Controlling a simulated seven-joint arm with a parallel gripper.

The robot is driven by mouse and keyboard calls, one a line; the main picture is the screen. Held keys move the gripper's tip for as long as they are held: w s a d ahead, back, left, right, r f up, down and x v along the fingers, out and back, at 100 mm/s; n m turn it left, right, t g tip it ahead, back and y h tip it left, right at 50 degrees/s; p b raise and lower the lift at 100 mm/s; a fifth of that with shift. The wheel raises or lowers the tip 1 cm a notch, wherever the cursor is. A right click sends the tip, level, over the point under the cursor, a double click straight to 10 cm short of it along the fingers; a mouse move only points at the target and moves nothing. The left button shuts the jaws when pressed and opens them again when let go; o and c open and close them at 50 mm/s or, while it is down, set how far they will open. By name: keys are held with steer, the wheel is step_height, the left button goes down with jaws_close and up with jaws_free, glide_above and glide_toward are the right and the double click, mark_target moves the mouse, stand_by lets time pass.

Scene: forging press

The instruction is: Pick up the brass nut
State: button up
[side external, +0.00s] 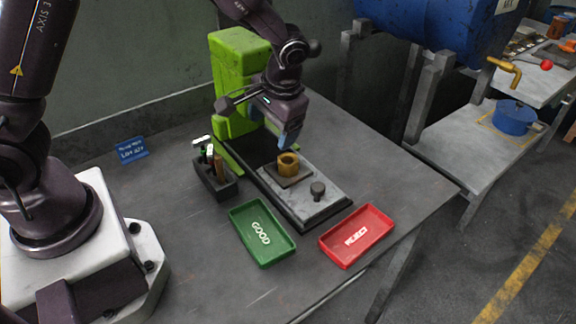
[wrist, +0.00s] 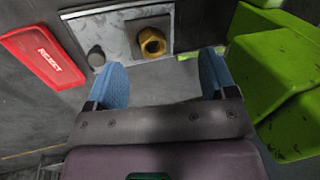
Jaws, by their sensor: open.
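My gripper (side external: 287,140) hangs just above and behind the nut in the side view. In the wrist view my gripper (wrist: 160,70) has its two blue fingers wide apart with nothing between them. The fingers do not touch the nut. In the side view the far finger is mostly hidden.
A dark knob (side external: 317,190) stands on the bed (side external: 310,203) beside the nut. The green press frame (side external: 232,75) rises close behind my gripper. A green GOOD tray (side external: 273,256), a red REJECT tray (side external: 333,261) and a dark tool holder (side external: 213,186) stand around the bed.

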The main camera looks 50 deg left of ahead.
steer(key=w+n+t, duration=0.1)
steer(key=w+n, duration=0.1)
steer(key=n, duration=0.3)
steer(key=n+t, duration=0.1)
steer(key=n, duration=0.4)
glide_above(288, 159)
steer(key=s+d, duration=0.1)
steer(key=d, duration=0.1)
steer(key=shift+h, duration=0.3)
step_height(288, 159, down, 7)
steer(key=shift+s+f, duration=0.1)
steer(key=shift+f, duration=0.1)
steer(key=x, duration=0.5)
steer(key=shift+s+d+f, duration=0.1)
steer(key=shift+s+f, duration=0.05)
steer(key=shift+s, duration=0.05)
steer(key=c, duration=1.3)
